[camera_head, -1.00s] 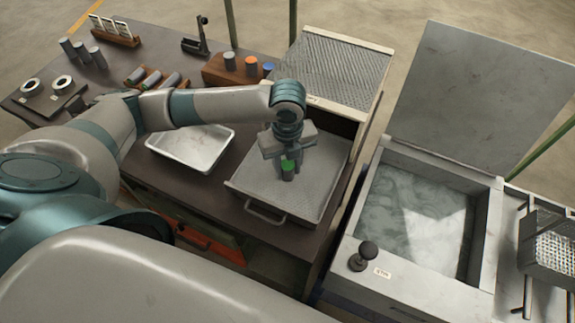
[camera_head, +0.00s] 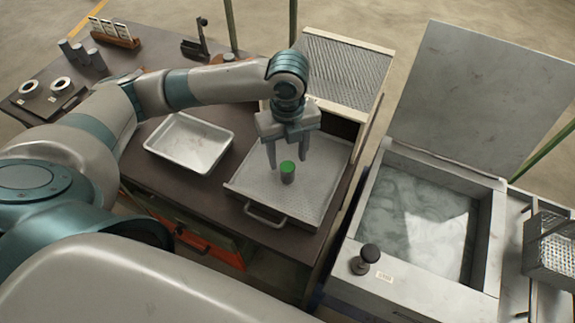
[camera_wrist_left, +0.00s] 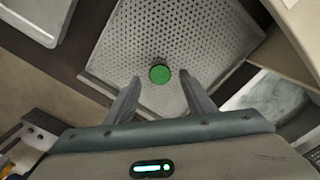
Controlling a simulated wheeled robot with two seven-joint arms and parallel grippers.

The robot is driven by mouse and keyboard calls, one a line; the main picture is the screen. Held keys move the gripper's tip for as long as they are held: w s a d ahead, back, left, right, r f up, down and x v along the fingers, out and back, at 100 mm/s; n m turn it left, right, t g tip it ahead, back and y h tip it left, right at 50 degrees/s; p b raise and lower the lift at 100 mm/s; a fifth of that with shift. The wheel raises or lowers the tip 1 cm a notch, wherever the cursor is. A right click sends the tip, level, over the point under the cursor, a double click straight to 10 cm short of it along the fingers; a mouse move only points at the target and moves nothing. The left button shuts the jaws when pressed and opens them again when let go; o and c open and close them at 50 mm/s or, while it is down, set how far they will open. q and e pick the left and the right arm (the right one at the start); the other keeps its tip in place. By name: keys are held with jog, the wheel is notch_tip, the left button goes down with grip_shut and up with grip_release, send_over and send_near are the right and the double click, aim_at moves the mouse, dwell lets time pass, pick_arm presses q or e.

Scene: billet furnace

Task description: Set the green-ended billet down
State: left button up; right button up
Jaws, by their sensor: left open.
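The green-ended billet (camera_head: 288,173) stands upright on the perforated metal tray (camera_head: 313,199), green end up. In the left wrist view the green end (camera_wrist_left: 160,74) shows beyond and between the fingertips, over the tray's holes (camera_wrist_left: 128,42). My left gripper (camera_head: 287,165) is open and empty, just behind and above the billet in the head view, with its fingers apart. The left gripper also shows in the left wrist view (camera_wrist_left: 160,84), with a finger on each side. My right gripper is not in view.
A plain metal tray (camera_head: 190,144) lies left of the perforated one on the dark bench (camera_head: 140,150). A ribbed chute-like surface (camera_head: 345,72) is behind. An open tank (camera_head: 415,225) with a knob (camera_head: 370,252) stands at right, beside a wire basket (camera_head: 552,248).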

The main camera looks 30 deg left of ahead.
aim_at(288, 167)
pick_arm(q)
jog(key=shift+r+b, duration=0.45)
jog(key=shift+r, duration=2.5)
jog(key=shift+r, duration=0.1)
